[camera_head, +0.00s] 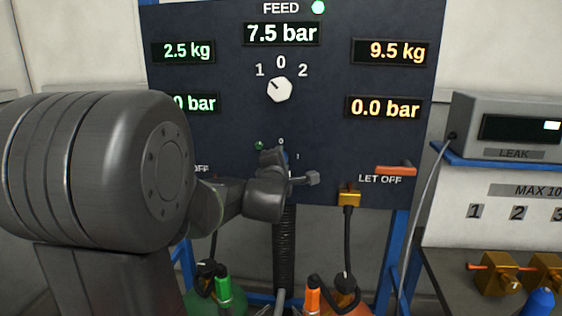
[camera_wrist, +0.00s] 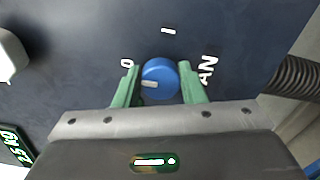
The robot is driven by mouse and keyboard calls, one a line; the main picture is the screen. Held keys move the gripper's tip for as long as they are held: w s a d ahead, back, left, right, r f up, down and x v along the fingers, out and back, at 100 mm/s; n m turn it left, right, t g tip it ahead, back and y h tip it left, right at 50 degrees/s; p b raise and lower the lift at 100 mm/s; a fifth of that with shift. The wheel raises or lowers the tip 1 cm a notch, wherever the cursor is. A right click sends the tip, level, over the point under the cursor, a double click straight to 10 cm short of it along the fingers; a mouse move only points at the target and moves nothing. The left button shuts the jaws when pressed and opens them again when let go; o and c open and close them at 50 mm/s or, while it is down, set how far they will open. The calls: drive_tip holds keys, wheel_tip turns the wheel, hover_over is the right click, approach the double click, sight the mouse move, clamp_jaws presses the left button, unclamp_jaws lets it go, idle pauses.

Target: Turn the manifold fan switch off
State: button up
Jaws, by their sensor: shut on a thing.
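The fan switch is a round blue knob (camera_wrist: 160,80) on the dark panel, with a white pointer mark. In the wrist view the mark lies on the knob's left side, nearer the printed 0 than the 1; FAN is printed at right. The green fingers of my gripper (camera_wrist: 160,68) are on both sides of the knob and shut on it. In the head view my gripper (camera_head: 288,168) is at the panel's lower middle and mostly hides the knob. A small green lamp (camera_head: 259,146) shows beside it.
A white selector knob (camera_head: 280,89) sits above, its pointer toward 1. An orange LET OFF lever (camera_head: 396,170) and a brass fitting (camera_head: 349,195) are to the right. A ribbed black hose (camera_head: 285,245) hangs below. A leak tester (camera_head: 508,125) stands on a shelf at right.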

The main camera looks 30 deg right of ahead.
drive_tip(key=o, duration=1)
drive_tip(key=shift+s+a, duration=0.1)
drive_tip(key=v, duration=1.3)
drive_tip(key=shift+s+a, duration=0.2)
drive_tip(key=x, duration=1.3)
drive_tip(key=shift+w+d, duration=0.3)
drive_tip(key=shift+s+a, duration=0.1)
